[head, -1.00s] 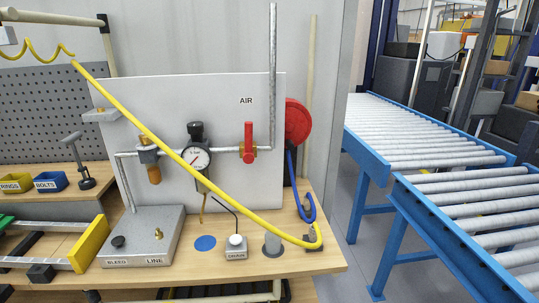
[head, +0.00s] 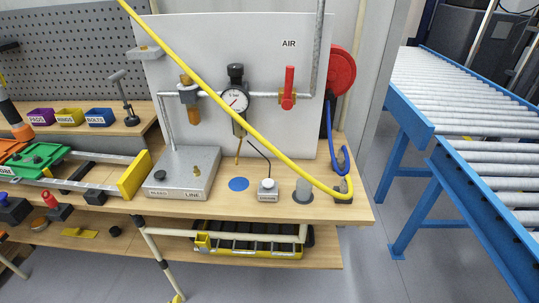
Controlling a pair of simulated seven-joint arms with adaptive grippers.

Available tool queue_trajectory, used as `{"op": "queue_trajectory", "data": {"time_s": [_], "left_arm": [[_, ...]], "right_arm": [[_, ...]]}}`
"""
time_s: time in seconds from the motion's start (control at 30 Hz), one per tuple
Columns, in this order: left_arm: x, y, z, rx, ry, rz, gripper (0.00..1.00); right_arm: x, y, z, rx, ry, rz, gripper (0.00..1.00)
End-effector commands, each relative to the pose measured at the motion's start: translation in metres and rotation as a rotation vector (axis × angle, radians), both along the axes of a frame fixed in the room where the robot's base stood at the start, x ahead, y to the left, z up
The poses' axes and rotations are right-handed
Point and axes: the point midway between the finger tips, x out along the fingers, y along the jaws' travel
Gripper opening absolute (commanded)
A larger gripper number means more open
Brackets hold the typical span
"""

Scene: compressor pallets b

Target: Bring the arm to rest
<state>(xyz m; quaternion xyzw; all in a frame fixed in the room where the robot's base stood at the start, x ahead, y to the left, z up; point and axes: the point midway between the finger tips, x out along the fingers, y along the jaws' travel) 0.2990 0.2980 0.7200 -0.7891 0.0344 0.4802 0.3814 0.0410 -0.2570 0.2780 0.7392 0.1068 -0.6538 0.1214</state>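Neither of my grippers shows in the head view, and no part of my arms can be made out. The white AIR panel (head: 270,60) stands at the back of the wooden bench (head: 245,207). It carries a round gauge (head: 234,100) and a red valve handle (head: 289,88), which points up. A yellow hose (head: 213,97) runs slanting across the panel down to a fitting at the bench's right end. The grey BLEED/LINE block (head: 185,165) and the small drain block (head: 268,190) sit on the bench.
Blue-framed roller conveyors (head: 436,145) stand to the right, past a strip of grey floor (head: 370,260). PEGS, RINGS and BOLTS bins (head: 69,116) stand at the left. A green-topped item (head: 37,158) lies at the bench's left. A lower shelf (head: 100,250) holds loose parts.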

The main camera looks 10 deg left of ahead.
Motion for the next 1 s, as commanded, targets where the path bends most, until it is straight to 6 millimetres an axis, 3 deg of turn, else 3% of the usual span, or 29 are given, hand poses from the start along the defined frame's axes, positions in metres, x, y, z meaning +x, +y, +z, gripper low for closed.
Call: {"op": "queue_trajectory", "data": {"time_s": [0.17,0.47,0.7,1.0], "left_arm": [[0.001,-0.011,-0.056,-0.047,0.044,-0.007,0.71],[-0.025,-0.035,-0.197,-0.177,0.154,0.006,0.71],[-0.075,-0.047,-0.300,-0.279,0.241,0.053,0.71],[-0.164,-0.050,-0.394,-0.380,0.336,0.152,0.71]], "right_arm": [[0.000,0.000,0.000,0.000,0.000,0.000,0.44],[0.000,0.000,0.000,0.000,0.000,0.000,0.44],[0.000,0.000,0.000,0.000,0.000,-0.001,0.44],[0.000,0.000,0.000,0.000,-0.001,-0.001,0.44]]}}
